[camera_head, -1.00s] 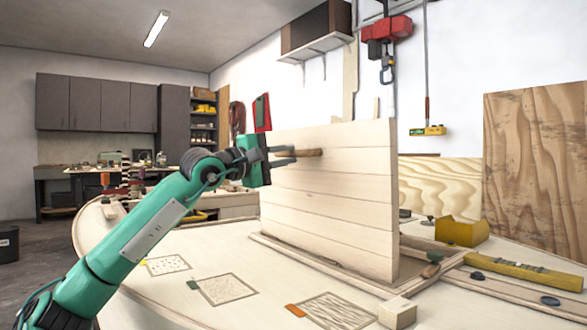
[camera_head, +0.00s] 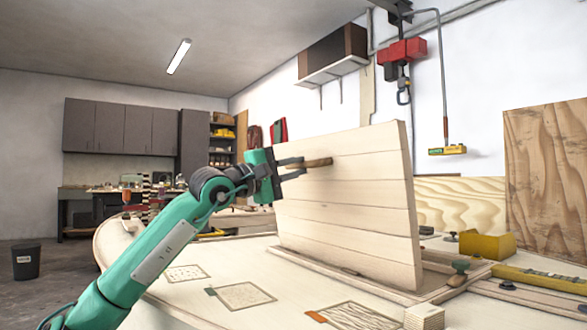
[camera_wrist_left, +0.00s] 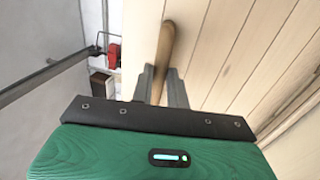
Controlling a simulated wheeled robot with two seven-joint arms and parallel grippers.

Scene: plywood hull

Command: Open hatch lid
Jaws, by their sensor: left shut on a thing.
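The hatch lid (camera_head: 345,205) is a panel of pale planks, standing up steeply from the deck and tilted a little. A round wooden handle (camera_head: 318,163) sticks out of its face near the upper left. My left gripper (camera_head: 300,164) is shut on this handle. In the left wrist view the gripper's two fingers (camera_wrist_left: 162,88) lie on either side of the handle (camera_wrist_left: 165,45), with the lid planks (camera_wrist_left: 235,50) to the right. My right gripper is not in view.
The plywood deck (camera_head: 210,300) carries several framed patches. A yellow block (camera_head: 487,246) and a yellow level (camera_head: 540,279) lie right of the lid. A red hoist (camera_head: 402,52) hangs behind. A wooden block (camera_head: 424,317) is at the front.

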